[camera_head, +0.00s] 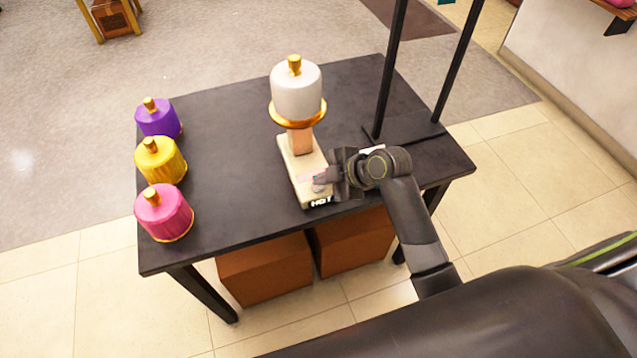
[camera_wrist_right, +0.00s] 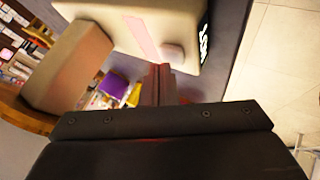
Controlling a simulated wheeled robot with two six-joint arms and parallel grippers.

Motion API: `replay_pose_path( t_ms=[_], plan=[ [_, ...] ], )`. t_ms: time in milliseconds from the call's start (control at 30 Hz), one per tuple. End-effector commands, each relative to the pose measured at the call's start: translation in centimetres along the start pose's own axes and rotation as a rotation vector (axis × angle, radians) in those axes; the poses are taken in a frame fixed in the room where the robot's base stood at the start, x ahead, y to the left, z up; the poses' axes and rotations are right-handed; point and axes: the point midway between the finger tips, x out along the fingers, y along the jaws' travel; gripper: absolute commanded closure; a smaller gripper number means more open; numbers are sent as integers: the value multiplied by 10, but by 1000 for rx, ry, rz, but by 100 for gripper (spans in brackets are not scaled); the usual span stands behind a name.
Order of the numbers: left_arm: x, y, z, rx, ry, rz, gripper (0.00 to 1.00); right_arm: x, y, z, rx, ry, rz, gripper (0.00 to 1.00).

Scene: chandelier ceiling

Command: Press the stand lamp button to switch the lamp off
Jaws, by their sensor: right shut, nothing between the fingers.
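The stand lamp has a white shade (camera_head: 297,92) with a gold rim and knob, on a short post above a beige base (camera_head: 302,165) on the dark table. I cannot tell if it is lit. Its small round button (camera_head: 318,188) is on the base's near end, close to the "HGT" lettering; the button also shows in the right wrist view (camera_wrist_right: 173,52), beside a pink strip. My right gripper (camera_head: 318,177) is shut and empty, its fingertips right by the button. The fingertips show just below the button in the wrist view (camera_wrist_right: 160,70); whether they touch it is unclear. My left gripper is out of view.
Purple (camera_head: 158,119), yellow (camera_head: 161,160) and pink (camera_head: 164,213) shades with gold knobs line the table's left edge. A black stand (camera_head: 391,70) rises at the table's right. Brown boxes (camera_head: 265,268) sit underneath. The tabletop (camera_head: 228,150) between shades and lamp is clear.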

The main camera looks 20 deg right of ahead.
Motion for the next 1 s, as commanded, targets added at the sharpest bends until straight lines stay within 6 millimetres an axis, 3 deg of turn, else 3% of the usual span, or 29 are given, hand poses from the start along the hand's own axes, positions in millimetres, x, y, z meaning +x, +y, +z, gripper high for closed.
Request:
replay_pose_path(
  t_ms=[633,1000],
  plan=[
    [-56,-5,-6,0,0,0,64,-41,30,-30,0,0,1,100],
    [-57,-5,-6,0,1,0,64,-42,30,-30,0,0,1,100]
  ],
)
